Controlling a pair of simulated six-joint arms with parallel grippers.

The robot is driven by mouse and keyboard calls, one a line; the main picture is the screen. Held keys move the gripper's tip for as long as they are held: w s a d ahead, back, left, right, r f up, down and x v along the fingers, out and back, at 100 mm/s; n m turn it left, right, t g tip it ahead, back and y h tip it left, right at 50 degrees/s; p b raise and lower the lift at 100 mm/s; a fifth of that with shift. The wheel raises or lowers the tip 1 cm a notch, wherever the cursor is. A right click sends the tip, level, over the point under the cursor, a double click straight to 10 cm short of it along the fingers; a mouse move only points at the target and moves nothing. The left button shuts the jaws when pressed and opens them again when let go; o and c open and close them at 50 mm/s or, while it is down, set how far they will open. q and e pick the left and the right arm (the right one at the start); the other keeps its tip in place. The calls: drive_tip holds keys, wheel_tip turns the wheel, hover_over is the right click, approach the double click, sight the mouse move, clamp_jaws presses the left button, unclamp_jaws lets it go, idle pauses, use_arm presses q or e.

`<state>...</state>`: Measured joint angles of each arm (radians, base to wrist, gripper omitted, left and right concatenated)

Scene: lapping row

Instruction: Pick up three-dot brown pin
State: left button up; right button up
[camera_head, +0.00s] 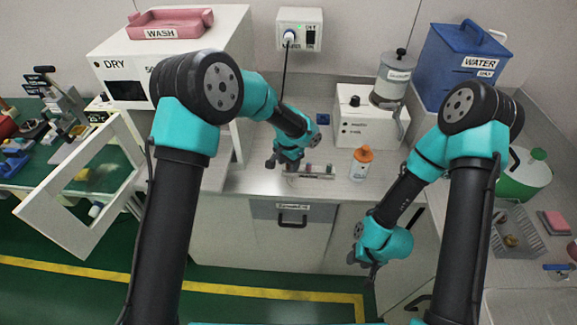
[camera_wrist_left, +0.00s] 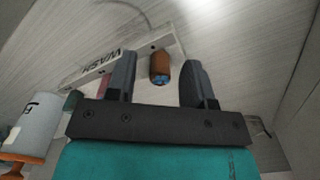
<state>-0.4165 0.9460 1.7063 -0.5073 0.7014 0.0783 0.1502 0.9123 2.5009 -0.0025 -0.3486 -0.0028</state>
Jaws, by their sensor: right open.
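A brown pin (camera_wrist_left: 160,68) with a bluish end shows between the fingers of my left gripper (camera_wrist_left: 158,85) in the left wrist view. The fingers are open, with a gap on either side of the pin. I cannot make out any dots on it. The pin is by the edge of a pale rack marked WASH (camera_wrist_left: 98,68). In the head view my left gripper (camera_head: 284,163) is at the left end of this rack (camera_head: 312,173), and the pin cannot be told apart there. My right gripper (camera_head: 369,270) is open and empty, low in front of the cabinets.
A bottle with an orange cap (camera_head: 361,163) stands right of the rack. Behind are a white control box (camera_head: 367,130) and a blue WATER tank (camera_head: 462,62). The DRY cabinet's open door (camera_head: 52,212) is at left. A wire basket (camera_head: 515,235) is at right.

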use_arm(q)
clamp_jaws()
drive_tip(key=shift+r, duration=0.1)
idle(0.3)
wheel_tip(320, 180, up, 2)
drive_tip(key=shift+s+r, duration=0.3)
drive_tip(key=shift+r, duration=0.4)
drive_tip(key=s+r, duration=0.1)
drive_tip(key=s, duration=1.4)
drive_tip(key=shift+s+r, duration=0.2)
drive_tip(key=shift+s, duration=0.05)
